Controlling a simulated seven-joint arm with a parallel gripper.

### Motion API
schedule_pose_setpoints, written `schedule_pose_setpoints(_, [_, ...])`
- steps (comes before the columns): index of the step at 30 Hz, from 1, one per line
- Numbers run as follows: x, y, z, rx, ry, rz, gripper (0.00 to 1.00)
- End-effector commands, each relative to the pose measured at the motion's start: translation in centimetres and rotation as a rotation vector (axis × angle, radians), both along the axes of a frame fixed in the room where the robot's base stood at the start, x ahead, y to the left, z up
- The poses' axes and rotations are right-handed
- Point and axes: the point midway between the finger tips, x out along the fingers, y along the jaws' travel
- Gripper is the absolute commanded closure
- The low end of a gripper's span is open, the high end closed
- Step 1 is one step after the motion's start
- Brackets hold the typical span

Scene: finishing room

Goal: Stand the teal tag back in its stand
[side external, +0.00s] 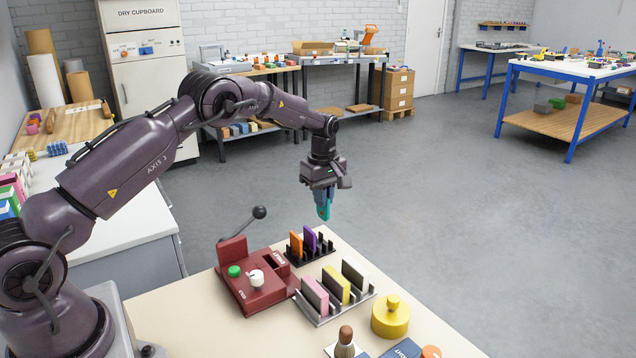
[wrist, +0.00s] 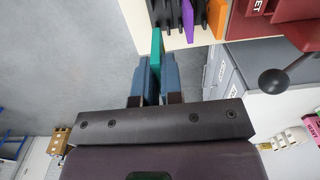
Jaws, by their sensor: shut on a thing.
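My gripper (side external: 322,200) is shut on the teal tag (side external: 325,212) and holds it in the air, above and behind the black stand. In the wrist view, the teal tag (wrist: 156,48) sticks out edge-on between the blue fingers of my gripper (wrist: 154,72). The black slotted stand (side external: 325,250) is on the cream table, with an orange tag (side external: 296,243) and a purple tag (side external: 310,240) upright in it. Slots to the right of the purple tag look empty. The black stand (wrist: 174,22) is partly cut off at the wrist view's top edge.
A red press (side external: 255,290) with a black-knobbed lever (side external: 259,212) stands left of the black stand. A grey rack (side external: 325,316) in front holds pink, yellow and white blocks. A yellow knobbed weight (side external: 391,318) stands to its right. Open floor lies beyond the table edge.

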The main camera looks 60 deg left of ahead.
Motion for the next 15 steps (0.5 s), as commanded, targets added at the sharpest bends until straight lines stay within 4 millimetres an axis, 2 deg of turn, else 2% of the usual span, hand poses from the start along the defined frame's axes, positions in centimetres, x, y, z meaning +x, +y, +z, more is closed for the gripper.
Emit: schedule_pose_setpoints(15, [-0.1,0.0,-4.7,0.000,0.001,0.001,1.00])
